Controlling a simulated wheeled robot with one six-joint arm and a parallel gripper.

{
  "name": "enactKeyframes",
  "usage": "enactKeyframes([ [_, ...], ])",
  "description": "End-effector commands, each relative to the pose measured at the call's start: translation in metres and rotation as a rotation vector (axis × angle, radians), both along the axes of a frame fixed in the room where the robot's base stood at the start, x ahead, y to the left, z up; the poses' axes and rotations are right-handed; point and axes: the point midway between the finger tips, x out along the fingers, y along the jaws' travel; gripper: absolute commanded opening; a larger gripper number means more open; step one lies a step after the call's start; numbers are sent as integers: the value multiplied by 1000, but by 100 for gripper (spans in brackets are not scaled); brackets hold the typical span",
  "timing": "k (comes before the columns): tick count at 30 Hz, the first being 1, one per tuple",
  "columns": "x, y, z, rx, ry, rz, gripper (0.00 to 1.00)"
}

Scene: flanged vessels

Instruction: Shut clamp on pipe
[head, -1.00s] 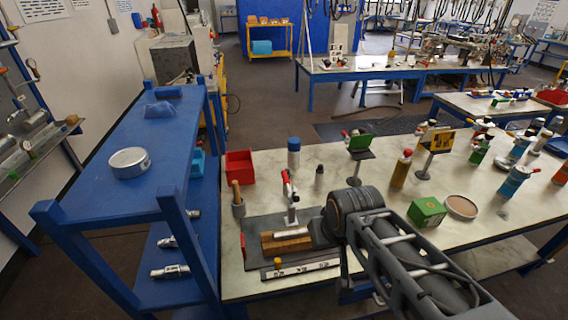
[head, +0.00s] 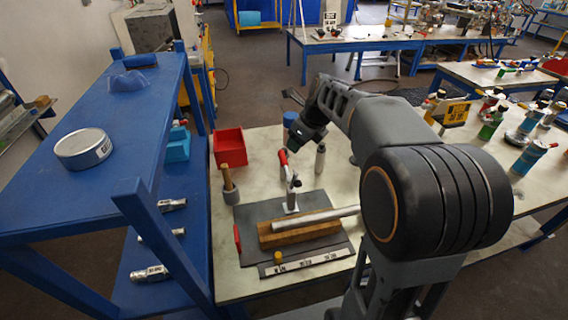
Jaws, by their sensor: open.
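The clamp (head: 290,187) is a metal toggle clamp with a red handle (head: 283,158). It stands on a dark plate (head: 247,216) on the table, behind the pipe, with its handle standing up. The grey pipe (head: 318,219) lies on a wooden block (head: 270,239); its right end is hidden behind my arm. I cannot see the clamp's arm pressing on the pipe. My gripper (head: 299,143) is open and empty, just above and behind the red handle. Its fingers are small and dark, and any gap to the handle is hard to judge.
A blue shelf (head: 140,110) borders the table's left side.

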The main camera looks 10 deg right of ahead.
Motion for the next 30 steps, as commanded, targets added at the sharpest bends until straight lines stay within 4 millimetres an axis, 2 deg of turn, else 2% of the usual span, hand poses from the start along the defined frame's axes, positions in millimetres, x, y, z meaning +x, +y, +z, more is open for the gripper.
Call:
enactKeyframes([
  [1, 11, -3, -9, 48, 22, -98, 52],
  [6, 36, -9, -20, 190, 85, -376, 52],
  [12, 50, -14, -28, 274, 125, -543, 52],
  [17, 58, -11, -42, 292, 136, -578, 52],
  [30, 88, 10, -114, 291, 137, -578, 52],
])
